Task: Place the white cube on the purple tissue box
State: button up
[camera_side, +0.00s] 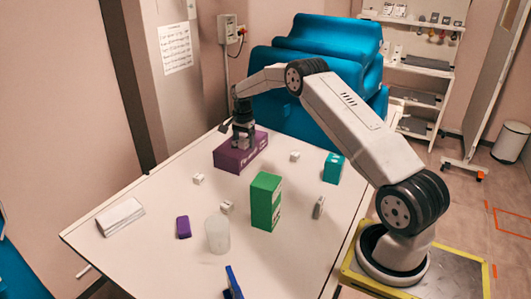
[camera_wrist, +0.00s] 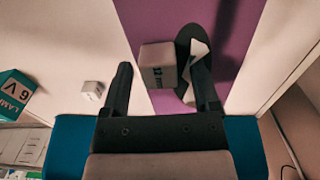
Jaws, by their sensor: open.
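The purple tissue box (camera_side: 228,158) stands at the table's far edge, and its purple top (camera_wrist: 215,88) fills the middle of the wrist view, with a dark oval slot and white tissue. A white cube (camera_wrist: 157,66) with dark print on one face appears to rest on that top, beside the slot. My gripper (camera_side: 243,143) is low over the tissue box. In the wrist view my gripper (camera_wrist: 160,75) is open, with one finger on each side of the cube and a gap visible at both. In the side view the gripper largely hides this cube.
Other small white cubes (camera_side: 199,179) (camera_side: 295,157) (camera_side: 227,207) lie on the table. A green box (camera_side: 265,203), teal lamp box (camera_side: 333,168), clear cup (camera_side: 217,234), purple item (camera_side: 183,227) and white packet (camera_side: 120,217) stand around. The table's left middle is clear.

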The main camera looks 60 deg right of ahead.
aim_at(244, 139)
jog(key=shift+r, duration=0.1)
notch_tip(244, 139, up, 12)
dwell(0.7)
